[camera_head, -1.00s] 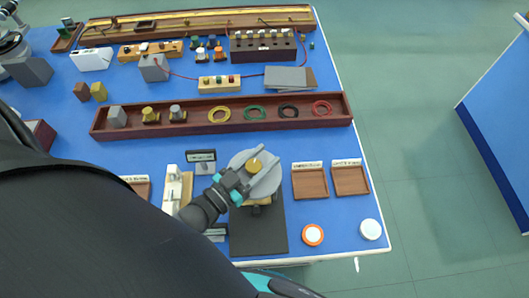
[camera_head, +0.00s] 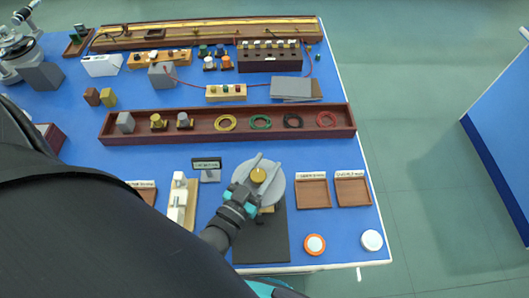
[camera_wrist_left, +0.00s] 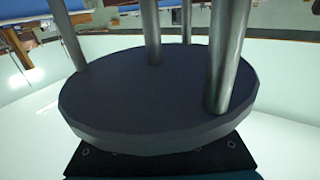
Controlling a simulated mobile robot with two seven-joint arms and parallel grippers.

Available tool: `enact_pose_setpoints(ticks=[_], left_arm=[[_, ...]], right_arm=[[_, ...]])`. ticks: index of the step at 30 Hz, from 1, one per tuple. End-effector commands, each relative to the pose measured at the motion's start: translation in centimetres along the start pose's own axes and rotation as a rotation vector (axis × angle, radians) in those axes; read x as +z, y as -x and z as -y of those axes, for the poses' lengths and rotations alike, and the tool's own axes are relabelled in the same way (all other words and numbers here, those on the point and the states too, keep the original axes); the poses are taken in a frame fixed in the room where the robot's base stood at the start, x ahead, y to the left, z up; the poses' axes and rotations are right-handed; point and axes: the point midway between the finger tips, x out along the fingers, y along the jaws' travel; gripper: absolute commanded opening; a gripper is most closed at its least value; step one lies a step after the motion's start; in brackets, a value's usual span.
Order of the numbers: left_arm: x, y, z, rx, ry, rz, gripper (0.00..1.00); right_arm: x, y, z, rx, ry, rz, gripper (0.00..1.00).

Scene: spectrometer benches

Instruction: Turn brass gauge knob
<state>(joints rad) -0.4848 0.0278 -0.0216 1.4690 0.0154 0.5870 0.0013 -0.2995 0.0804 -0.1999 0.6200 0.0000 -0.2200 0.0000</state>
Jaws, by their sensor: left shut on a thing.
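The brass gauge knob (camera_head: 258,175) is a round gold cap at the middle of a pale grey disc (camera_head: 277,192), near the front of the blue bench. My left gripper (camera_head: 268,164) reaches over the disc from the lower left. Its two grey fingers lie on either side of the knob and are shut on it. The left wrist view shows a dark round plate (camera_wrist_left: 150,105) with several metal rods standing on it. The knob cannot be made out there. My right gripper is not in view.
A black mat (camera_head: 262,240) lies below the disc. A white-topped block (camera_head: 178,205) and a small sign stand (camera_head: 207,168) are to the left. Two brown trays (camera_head: 313,193) are to the right, with an orange-rimmed lid (camera_head: 315,244) and a white lid (camera_head: 372,240). A long wooden tray (camera_head: 210,133) lies behind.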

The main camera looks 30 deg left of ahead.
Motion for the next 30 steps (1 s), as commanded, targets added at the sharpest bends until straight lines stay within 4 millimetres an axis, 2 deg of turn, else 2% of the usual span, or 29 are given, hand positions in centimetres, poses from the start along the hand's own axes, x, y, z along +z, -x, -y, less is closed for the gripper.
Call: enact_pose_setpoints(ticks=[1,2,9,23,26,30], left_arm=[[0.1,0.0,0.0,0.0,0.001,0.001,0.0],[0.1,0.0,0.0,0.0,0.001,0.001,0.51],[0.0,0.0,0.0,0.001,0.001,0.001,0.78],[0.0,0.1,0.0,0.001,0.0,0.0,0.79],[0.1,0.8,0.0,0.001,0.0,0.002,0.79],[0.1,3.0,0.0,0.001,0.0,0.004,0.79]], right_arm=[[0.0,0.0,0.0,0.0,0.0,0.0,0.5],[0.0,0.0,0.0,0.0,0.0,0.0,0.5],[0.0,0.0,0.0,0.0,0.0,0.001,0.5],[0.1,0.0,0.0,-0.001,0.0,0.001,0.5],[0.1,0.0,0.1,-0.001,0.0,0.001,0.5],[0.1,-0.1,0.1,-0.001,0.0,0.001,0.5]])
